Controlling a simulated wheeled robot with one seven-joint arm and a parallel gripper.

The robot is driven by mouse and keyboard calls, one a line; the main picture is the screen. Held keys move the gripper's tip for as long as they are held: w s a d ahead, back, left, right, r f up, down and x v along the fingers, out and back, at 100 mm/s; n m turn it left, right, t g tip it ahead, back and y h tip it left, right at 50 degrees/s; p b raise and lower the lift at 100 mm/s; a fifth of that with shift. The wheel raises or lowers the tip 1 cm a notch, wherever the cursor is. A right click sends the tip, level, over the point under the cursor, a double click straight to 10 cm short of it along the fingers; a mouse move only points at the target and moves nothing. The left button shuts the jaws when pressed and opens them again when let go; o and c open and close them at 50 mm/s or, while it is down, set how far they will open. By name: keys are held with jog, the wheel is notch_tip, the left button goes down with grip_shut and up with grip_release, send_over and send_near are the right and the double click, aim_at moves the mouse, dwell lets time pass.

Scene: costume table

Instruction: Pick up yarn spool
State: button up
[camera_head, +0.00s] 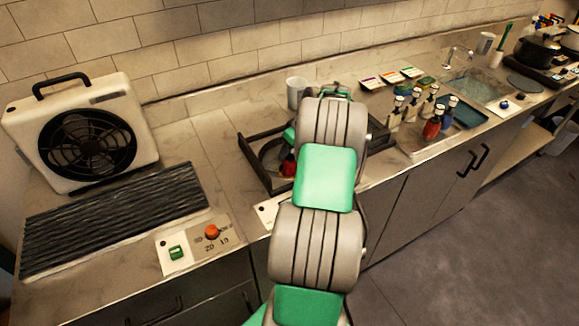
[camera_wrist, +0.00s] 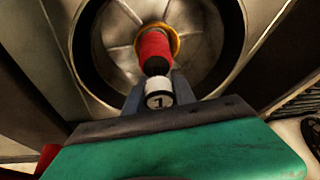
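In the wrist view a red, thread-like cylinder (camera_wrist: 154,48) with an orange-yellow rim stands out in front of a round metal basin; it looks like the yarn spool. A dark end faces me, and just below it is a white round piece (camera_wrist: 159,99) marked "1". My gripper (camera_wrist: 158,92) has its grey fingers on either side of this white piece. I cannot tell whether they grip it or whether it joins the red cylinder. In the head view a small red thing (camera_head: 288,166) shows in the black-framed basin, left of my arm, which hides the gripper's fingers.
A black-framed unit (camera_head: 254,164) surrounds the basin. A white fan box (camera_head: 62,114) and a dark ridged mat (camera_head: 105,222) are at left. Several bottles (camera_head: 432,130) stand in a tray at right. A white mug (camera_head: 296,92) is behind the basin. A control panel (camera_head: 194,246) lies at the front.

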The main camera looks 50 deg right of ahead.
grip_shut()
dwell(0.8)
